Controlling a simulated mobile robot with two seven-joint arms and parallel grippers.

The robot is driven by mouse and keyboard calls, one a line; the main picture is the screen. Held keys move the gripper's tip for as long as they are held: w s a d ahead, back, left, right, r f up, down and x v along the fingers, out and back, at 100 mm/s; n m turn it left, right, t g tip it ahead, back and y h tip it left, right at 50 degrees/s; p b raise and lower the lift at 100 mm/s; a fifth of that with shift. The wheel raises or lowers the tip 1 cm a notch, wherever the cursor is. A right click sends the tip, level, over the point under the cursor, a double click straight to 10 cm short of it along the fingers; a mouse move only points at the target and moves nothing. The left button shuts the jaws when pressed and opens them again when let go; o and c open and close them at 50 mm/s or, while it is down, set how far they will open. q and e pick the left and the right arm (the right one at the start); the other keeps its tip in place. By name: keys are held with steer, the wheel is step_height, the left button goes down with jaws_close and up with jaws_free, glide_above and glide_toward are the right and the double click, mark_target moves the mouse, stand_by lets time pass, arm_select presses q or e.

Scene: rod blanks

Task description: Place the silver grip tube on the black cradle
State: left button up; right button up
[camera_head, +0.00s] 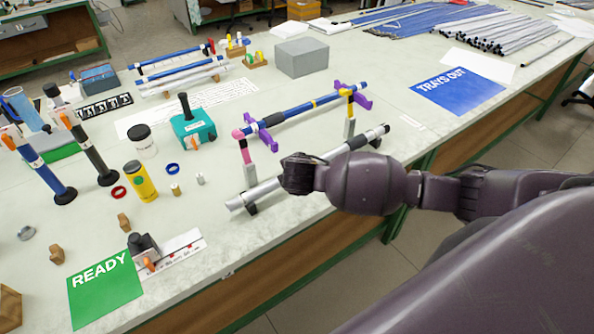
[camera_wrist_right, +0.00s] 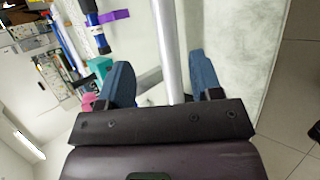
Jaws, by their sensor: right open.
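The silver grip tube (camera_head: 265,190) lies slanted along the front edge of the bench, with a black section near its right end. Dark supports of the black cradle (camera_head: 251,209) show under the tube near its left end and close to its right end. The tube looks seated there, though full contact is hard to tell. My right gripper (camera_head: 297,175) is at the tube's middle and hides part of it. In the right wrist view the tube (camera_wrist_right: 168,50) runs between the two blue fingers of the open right gripper (camera_wrist_right: 160,65), with gaps on both sides. My left gripper is not in view.
Just behind, a blue tube (camera_head: 300,115) rests on purple stands (camera_head: 264,136), with pink and yellow parts at its ends. A teal case (camera_head: 193,131), a yellow cylinder (camera_head: 140,182) and a green READY mat (camera_head: 104,289) are to the left. A blue TRAYS OUT mat (camera_head: 457,91) lies right.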

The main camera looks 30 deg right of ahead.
steer(key=s+a+f+y, duration=0.1)
steer(key=s+a+f+m+y, duration=0.1)
steer(key=s+a, duration=0.1)
steer(key=s+a+f, duration=0.1)
steer(key=s+a, duration=0.1)
steer(key=shift+s+f+m+y, duration=0.1)
steer(key=shift+s+m+y, duration=0.05)
steer(key=shift+m+y, duration=0.25)
steer(key=s+a+f+m+y, duration=0.3)
steer(key=s+m, duration=0.1)
steer(key=s, duration=0.2)
steer(key=s+d+f+m+t+h, duration=0.1)
steer(key=s+d+m, duration=0.2)
steer(key=s+m, duration=0.2)
steer(key=s+d+f+m+t, duration=0.1)
steer(key=s+d+m+t, duration=0.1)
steer(key=s+m, duration=0.3)
steer(key=s+d, duration=0.1)
steer(key=s, duration=0.1)
steer(key=shift+s+f+t+h, duration=0.3)
steer(key=shift+s+h, duration=0.05)
steer(key=shift+h, duration=0.05)
